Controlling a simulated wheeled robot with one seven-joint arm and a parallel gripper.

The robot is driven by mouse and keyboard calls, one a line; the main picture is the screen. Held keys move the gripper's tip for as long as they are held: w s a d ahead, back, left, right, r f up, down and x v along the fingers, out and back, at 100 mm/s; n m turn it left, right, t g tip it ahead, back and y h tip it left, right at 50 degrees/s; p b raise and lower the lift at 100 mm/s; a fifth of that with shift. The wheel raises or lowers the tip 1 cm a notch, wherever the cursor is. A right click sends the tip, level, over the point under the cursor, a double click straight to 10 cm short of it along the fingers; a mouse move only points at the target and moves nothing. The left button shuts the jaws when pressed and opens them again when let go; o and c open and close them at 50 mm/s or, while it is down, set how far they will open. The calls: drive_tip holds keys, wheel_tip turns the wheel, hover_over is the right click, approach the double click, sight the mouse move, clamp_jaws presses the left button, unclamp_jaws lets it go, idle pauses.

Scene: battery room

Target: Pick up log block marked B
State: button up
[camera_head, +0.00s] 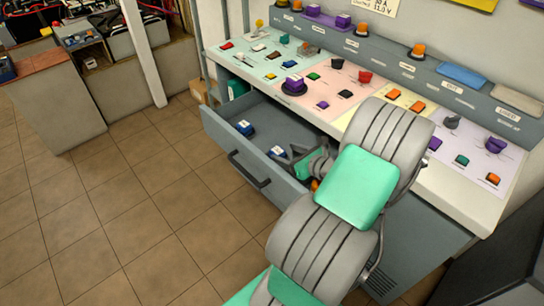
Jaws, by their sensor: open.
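Two small blue blocks with white tops lie in the open grey drawer. One block (244,127) is toward the drawer's far left. The other block (277,152) is nearer the middle, right beside my gripper. The marks on both are too small to read, so I cannot tell which is B. My gripper (288,157) is low over the drawer, its open fingers pointing left toward the nearer block. I cannot tell whether they touch or surround it. My arm hides the right part of the drawer.
The drawer (228,143) sticks out from under a sloped console (305,72) covered in coloured buttons and knobs. The drawer handle (247,171) faces the open tiled floor (130,200). A low cabinet (62,105) and white post (145,52) stand at left.

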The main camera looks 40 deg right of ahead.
sight(272, 149)
drive_tip(key=x, duration=0.7)
drive_tip(key=shift+w+a+f, duration=0.15)
drive_tip(key=shift+w+f, duration=0.15)
drive_tip(key=shift+f, duration=0.05)
drive_tip(key=shift+c, duration=0.5)
clamp_jaws()
